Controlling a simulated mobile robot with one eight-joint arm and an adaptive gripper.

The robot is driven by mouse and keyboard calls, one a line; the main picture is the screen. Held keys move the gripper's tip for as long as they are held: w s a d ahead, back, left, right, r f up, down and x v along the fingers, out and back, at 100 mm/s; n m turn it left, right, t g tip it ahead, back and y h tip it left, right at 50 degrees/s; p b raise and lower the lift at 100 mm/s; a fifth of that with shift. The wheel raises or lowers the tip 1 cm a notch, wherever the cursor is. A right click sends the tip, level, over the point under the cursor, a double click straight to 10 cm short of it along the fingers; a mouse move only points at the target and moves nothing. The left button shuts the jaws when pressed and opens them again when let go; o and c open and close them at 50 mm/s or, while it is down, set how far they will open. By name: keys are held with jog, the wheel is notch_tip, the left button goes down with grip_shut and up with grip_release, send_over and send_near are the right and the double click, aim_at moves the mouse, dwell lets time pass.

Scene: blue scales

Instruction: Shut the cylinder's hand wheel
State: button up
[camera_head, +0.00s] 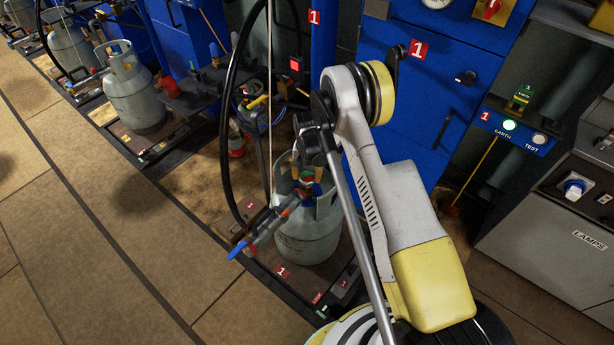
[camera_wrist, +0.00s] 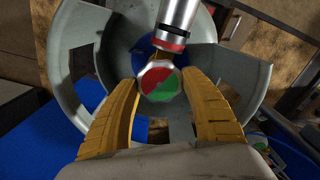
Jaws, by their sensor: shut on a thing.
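The hand wheel (camera_wrist: 158,81), with a red and green face, sits on the cylinder's valve inside the grey collar. My gripper (camera_wrist: 158,88) has its two yellow fingers closed on the wheel from either side in the wrist view. In the head view the grey gas cylinder (camera_head: 308,243) stands upright on the scale marked 1, partly behind my arm. The wheel (camera_head: 307,176) shows small beside my arm there. A silver and red filling connector (camera_wrist: 178,22) lies above the wheel in the wrist view, and its blue-handled end (camera_head: 238,249) sticks out left of the cylinder.
Black hose (camera_head: 227,130) loops up left of the cylinder, close to my arm. A blue cabinet (camera_head: 440,110) stands behind. A grey LAMPS box (camera_head: 555,235) is at right. More cylinders (camera_head: 133,90) stand on scales at upper left. The tiled floor at lower left is clear.

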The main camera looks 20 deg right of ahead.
aim_at(308, 177)
jog(key=m, duration=0.5)
jog(key=shift+m, duration=0.3)
jog(key=m, duration=0.5)
jog(key=shift+s+m, duration=0.1)
jog(key=shift+m, duration=0.2)
jog(key=o, duration=1.2)
notch_tip(308, 177, up, 12)
jog(key=shift+r, duration=0.1)
